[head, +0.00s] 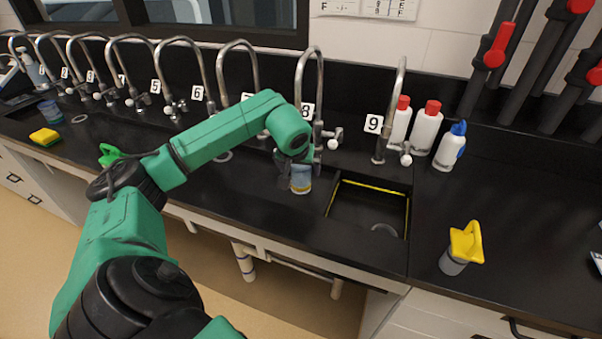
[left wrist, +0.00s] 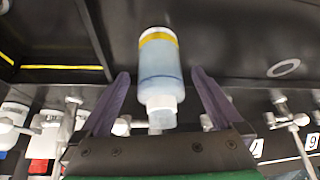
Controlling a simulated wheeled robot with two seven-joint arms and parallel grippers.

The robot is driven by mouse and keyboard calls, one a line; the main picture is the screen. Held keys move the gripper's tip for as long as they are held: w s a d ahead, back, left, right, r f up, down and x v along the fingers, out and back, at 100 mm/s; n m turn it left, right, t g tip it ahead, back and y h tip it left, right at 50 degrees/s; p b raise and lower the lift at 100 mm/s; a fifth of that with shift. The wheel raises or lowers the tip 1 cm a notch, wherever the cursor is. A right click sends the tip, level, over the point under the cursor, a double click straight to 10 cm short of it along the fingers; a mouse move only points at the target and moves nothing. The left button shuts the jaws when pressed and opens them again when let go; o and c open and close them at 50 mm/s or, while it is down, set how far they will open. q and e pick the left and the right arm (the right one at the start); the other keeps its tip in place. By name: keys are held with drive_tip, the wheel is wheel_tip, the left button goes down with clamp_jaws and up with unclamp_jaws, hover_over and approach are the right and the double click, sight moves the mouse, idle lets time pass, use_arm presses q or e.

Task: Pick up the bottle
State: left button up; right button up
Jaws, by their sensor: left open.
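The bottle (head: 301,181) is small and clear with a yellow band and bluish contents. It stands on the black counter just left of the sink, below tap 8. In the left wrist view the bottle (left wrist: 160,62) shows its white cap toward the palm. My left gripper (head: 296,172) is at the bottle, and its arm hides part of the area behind. In the left wrist view the gripper (left wrist: 160,76) is open, with one finger on each side of the bottle and a visible gap on both sides. My right gripper is not in view.
The sink (head: 341,197) with a yellow-edged rim lies right of the bottle. Tap 8 (head: 320,95) and tap 9 (head: 398,100) rise behind. White red-capped bottles (head: 426,131) stand back right. A grey container with a yellow top (head: 455,262) stands front right. The counter's front edge is close.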

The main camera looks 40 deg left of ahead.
use_arm(q)
drive_tip(key=shift+p+x, duration=0.3)
drive_tip(key=shift+x, duration=1.15)
clamp_jaws()
